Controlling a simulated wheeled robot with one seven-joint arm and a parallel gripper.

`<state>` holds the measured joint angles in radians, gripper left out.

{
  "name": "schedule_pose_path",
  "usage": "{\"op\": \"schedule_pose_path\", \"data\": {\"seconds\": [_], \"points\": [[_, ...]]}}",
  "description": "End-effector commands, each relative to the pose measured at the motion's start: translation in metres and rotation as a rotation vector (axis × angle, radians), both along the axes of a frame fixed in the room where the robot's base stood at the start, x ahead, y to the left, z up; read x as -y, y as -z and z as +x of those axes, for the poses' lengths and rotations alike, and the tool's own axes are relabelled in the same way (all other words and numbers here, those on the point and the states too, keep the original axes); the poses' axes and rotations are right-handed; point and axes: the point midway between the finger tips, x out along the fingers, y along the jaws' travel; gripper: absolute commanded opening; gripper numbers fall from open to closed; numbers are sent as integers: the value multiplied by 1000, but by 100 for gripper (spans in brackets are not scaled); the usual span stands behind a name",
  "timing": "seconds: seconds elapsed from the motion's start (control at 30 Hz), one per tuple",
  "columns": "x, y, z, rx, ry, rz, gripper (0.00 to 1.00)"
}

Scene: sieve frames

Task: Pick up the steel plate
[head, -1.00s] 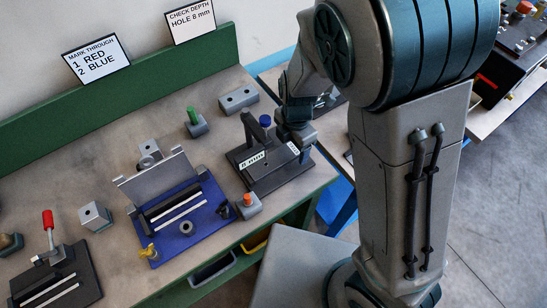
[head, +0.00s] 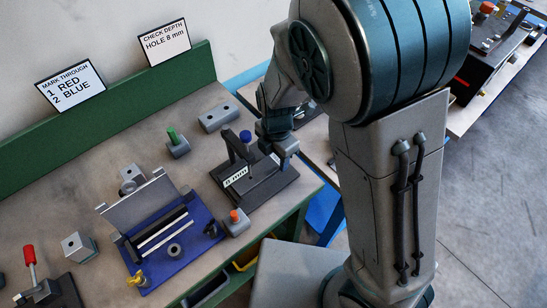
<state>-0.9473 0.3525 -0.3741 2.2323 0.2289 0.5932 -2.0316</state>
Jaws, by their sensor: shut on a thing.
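My gripper (head: 281,139) is at the upper middle in the head view, above the right part of a black fixture (head: 266,192) with a small post and white labels. It is shut on a grey steel piece, which I take to be the steel plate (head: 288,149). The plate appears raised a little above the fixture. My gripper and forearm hide much of it, and the exact gap below cannot be told.
A blue fixture (head: 200,244) with a raised grey plate stands left of the black one. A green back board (head: 120,112) edges the bench. Several other metal blocks are about.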

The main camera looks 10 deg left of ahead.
Motion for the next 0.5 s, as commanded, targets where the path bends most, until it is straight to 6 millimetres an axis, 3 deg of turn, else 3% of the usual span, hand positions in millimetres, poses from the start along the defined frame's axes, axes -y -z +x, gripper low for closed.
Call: {"op": "schedule_pose_path", "data": {"seconds": [0.27, 0.5], "points": [[-2, -34, 2, 9, -1, 8, 0], [35, -54, -3, 7, 4, 6, 0]]}}
